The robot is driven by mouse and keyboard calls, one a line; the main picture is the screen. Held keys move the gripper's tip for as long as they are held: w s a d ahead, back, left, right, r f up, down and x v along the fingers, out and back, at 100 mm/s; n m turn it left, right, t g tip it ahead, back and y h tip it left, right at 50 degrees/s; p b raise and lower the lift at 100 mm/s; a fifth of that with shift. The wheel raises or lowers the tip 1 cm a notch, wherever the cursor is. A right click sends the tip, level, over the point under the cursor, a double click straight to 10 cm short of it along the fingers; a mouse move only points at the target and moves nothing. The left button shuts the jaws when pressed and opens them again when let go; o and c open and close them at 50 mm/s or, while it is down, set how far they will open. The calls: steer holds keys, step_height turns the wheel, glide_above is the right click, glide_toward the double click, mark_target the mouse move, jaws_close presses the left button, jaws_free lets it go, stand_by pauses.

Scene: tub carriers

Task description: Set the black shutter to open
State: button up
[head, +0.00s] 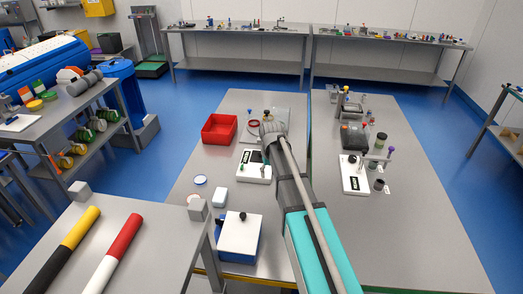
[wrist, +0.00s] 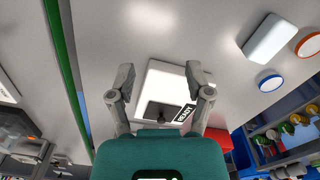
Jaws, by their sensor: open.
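In the wrist view the white device (wrist: 160,78) lies between my fingers, with the dark shutter (wrist: 153,110) and a printed label (wrist: 186,113) near the palm. My gripper (wrist: 160,76) is open and empty over the device. In the head view my arm hides the fingers.
A red bin (head: 219,129) stands behind the device. A white block (head: 220,197), a round blue-rimmed lid (head: 200,180) and a white-and-blue box (head: 240,236) are nearer. Another white labelled device (head: 354,176) and small parts stand on the right bench.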

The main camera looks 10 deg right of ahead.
step_height(320, 180, up, 4)
steer(key=p, duration=0.4)
glide_above(260, 152)
steer(key=shift+n, duration=0.3)
steer(key=shift+f+b, duration=0.1)
steer(key=shift+b, duration=0.25)
step_height(260, 152, down, 14)
steer(key=b, duration=1.3)
steer(key=shift+r+b, duration=0.25)
steer(key=shift+b, duration=0.05)
jaws_close()
